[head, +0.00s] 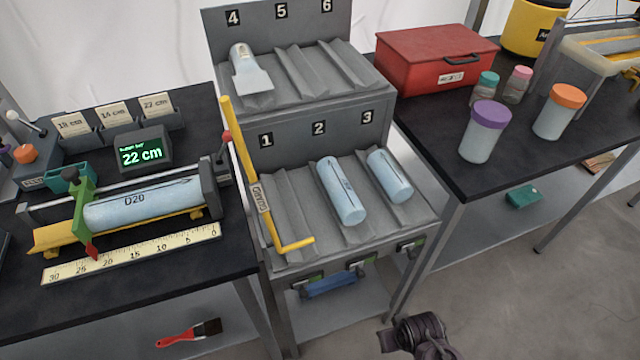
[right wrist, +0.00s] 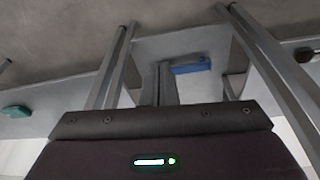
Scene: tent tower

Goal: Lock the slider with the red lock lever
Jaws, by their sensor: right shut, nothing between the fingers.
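The measuring device lies on the left table in the head view. Its green slider (head: 80,196) stands at the left end of a light-blue roll marked D20 (head: 145,204). A red lever-like piece (head: 92,250) hangs at the slider's front foot, over the ruler (head: 135,254) between its 25 and 20 marks. Whether this piece is locked I cannot tell. My right gripper (head: 418,335) is shut and empty at the bottom edge, right of the rack and far from the slider. My left gripper is not in view.
A display (head: 142,152) reads 22 cm. A red ball-topped stick (head: 227,137) stands at the device's right end. A yellow crank-shaped bar (head: 240,160) leans across the numbered rack (head: 290,195), which holds several rolls. A red toolbox (head: 425,62) and jars occupy the right table.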

